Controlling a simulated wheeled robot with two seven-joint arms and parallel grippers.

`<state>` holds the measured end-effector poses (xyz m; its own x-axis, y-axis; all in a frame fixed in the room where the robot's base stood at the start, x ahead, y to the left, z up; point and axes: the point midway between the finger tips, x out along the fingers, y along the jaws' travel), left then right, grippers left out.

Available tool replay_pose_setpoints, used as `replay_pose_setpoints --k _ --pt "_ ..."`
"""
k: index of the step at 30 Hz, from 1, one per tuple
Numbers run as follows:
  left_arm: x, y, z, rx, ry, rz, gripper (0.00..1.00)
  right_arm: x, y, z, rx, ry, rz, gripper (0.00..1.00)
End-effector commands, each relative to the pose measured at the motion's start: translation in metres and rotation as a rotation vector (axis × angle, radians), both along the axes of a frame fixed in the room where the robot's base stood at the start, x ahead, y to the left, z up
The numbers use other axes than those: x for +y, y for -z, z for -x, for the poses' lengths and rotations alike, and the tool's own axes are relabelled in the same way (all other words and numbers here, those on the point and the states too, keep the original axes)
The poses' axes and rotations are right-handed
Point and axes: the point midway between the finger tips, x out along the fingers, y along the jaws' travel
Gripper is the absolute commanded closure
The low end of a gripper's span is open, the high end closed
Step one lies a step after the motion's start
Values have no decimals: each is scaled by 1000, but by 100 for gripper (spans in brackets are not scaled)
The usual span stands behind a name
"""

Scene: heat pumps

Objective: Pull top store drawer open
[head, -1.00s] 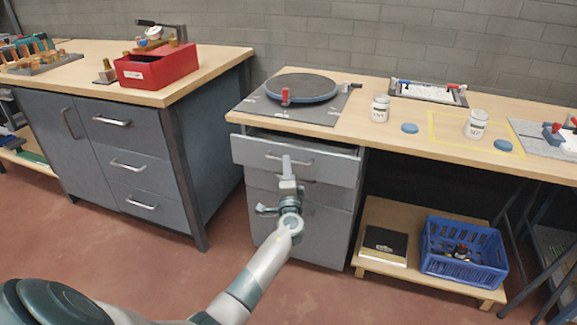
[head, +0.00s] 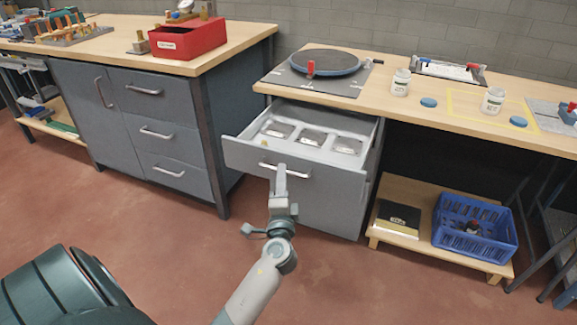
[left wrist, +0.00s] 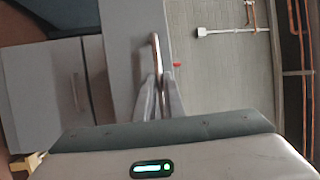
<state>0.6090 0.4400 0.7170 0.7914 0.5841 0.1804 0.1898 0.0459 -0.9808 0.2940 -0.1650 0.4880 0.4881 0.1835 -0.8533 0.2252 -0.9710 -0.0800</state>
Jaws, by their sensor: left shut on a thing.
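The top store drawer (head: 235,155) is the upper drawer of the grey cabinet under the right workbench, and it stands well open. Inside it lie several flat silvery packets in a white-lined tray. Its bar handle (head: 300,172) is on the front panel. My left gripper (head: 281,170) is shut on that handle, in front of the drawer. In the left wrist view the handle (left wrist: 155,42) runs down between the two fingers (left wrist: 158,97). The exact contact is partly hidden by the fingers. My right gripper is not in view.
A blue-grey cabinet (head: 163,130) with a red bin (head: 188,38) on top stands to the left. A blue crate (head: 475,230) sits on a low shelf at the right. A turntable (head: 312,63) and jars are on the bench above. The floor in front is clear.

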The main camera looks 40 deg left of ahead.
Motion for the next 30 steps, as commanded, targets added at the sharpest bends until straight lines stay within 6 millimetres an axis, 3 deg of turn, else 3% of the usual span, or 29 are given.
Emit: replay_pose_setpoints --k 15,16,18,30 --pt "-3 0 10 -1 1 1 100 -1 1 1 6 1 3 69" --pt "-3 0 10 -1 1 1 84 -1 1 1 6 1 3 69" --pt "-3 0 10 -1 1 1 72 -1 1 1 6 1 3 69" --pt "-4 1 12 -1 1 1 72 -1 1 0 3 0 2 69"
